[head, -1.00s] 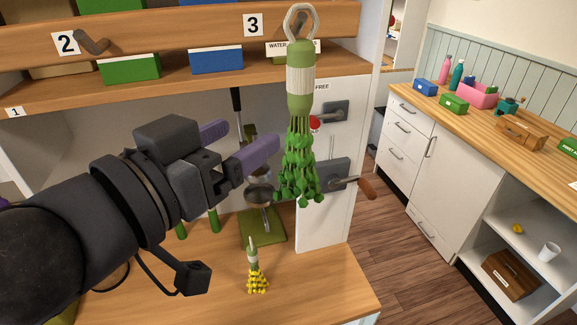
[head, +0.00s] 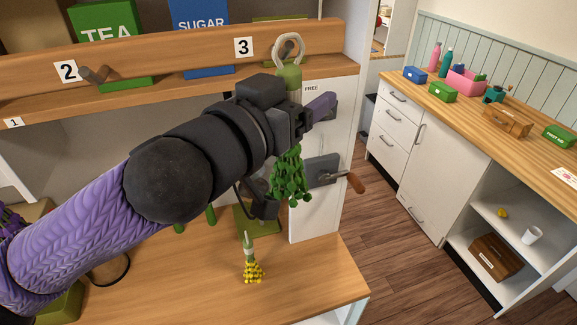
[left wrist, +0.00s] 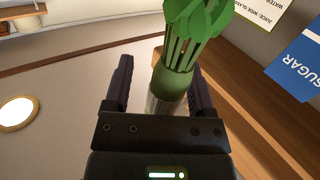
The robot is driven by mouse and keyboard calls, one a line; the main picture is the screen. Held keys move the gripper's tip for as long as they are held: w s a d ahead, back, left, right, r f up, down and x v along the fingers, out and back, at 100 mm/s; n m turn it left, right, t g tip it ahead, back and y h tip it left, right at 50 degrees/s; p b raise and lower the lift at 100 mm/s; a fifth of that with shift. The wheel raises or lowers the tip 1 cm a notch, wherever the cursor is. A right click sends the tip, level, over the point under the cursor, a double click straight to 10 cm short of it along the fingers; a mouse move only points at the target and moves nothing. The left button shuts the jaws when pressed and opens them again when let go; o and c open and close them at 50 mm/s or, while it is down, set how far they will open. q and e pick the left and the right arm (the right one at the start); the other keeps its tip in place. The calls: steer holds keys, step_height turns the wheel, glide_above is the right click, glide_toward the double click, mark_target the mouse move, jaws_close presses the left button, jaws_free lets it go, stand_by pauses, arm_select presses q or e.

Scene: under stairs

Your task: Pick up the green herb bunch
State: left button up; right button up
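The green herb bunch (head: 290,180) hangs by its loop from the peg marked 3, leaves down. My left gripper (head: 314,110) is at its wrapped stem and hides part of it in the head view. In the left wrist view the herb bunch (left wrist: 184,45) runs between the two fingers of my left gripper (left wrist: 160,66). The fingers are apart, with a gap on each side of the stem. My right gripper is in neither view.
A small yellow flower bunch (head: 252,267) lies on the wooden worktop (head: 200,290) below. The peg rail (head: 150,67) and shelf boxes are just above my left arm. A counter stands at right.

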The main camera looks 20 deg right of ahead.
arm_select(q)
jaws_close()
stand_by(0.4)
